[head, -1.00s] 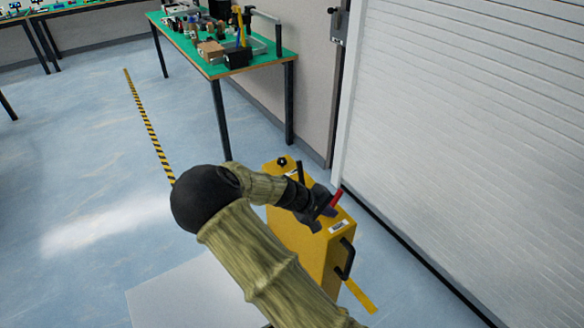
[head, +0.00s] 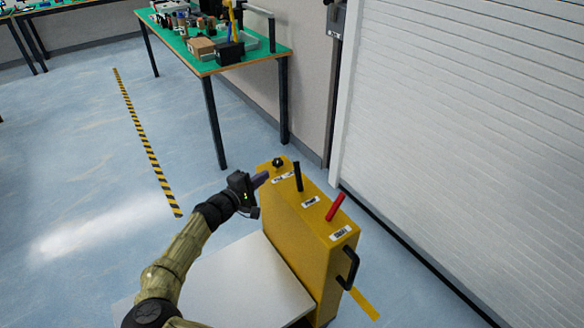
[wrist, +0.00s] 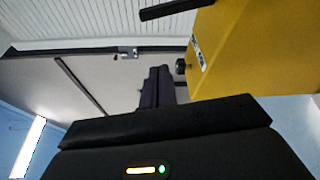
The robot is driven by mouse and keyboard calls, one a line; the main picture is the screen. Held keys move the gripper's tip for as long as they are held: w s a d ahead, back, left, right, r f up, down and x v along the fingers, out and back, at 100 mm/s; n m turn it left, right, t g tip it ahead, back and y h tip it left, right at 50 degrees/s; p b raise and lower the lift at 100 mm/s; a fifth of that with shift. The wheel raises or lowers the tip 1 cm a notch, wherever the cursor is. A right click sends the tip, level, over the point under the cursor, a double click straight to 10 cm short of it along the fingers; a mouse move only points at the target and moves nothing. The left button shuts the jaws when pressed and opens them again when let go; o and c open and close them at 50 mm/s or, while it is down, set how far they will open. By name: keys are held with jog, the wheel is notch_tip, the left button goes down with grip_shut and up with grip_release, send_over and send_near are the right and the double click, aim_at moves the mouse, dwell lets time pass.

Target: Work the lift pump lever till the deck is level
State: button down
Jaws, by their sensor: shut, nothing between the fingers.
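A yellow control housing (head: 296,222) stands beside a pale flat deck (head: 238,285). On its top are a black lever (head: 298,177) in the middle, a red lever (head: 335,207) at the near end and a black knob (head: 278,163) at the far end. Labels lie beside them, too small to read surely. Both levers stand up at a slant. My gripper (head: 263,179) is shut and empty, left of the black lever and near the knob, apart from both levers. In the wrist view its closed fingers (wrist: 158,88) point toward the knob (wrist: 181,66) side of the housing.
A green-topped bench (head: 262,62) with boxes and tools stands behind. A white roller shutter (head: 460,140) closes off the right. A black handle (head: 348,264) juts from the housing's near end. Open blue floor (head: 80,180) with a striped line (head: 145,140) lies to the left.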

aim_at(298, 177)
jog(key=shift+a, duration=0.1)
jog(key=p+x, duration=0.1)
jog(key=x, duration=0.8)
jog(key=shift+w+d, duration=0.25)
jog(key=shift+s+d+r+p, duration=0.2)
jog(key=shift+s+d+p, duration=0.05)
jog(key=shift+s, duration=0.3)
jog(key=shift+s+d+r+p, duration=0.15)
jog(key=shift+s+d+p, duration=0.05)
jog(key=shift+s, duration=0.35)
jog(key=shift+s+d+r, duration=0.15)
jog(key=shift+s+d, duration=0.35)
jog(key=shift+s, duration=0.1)
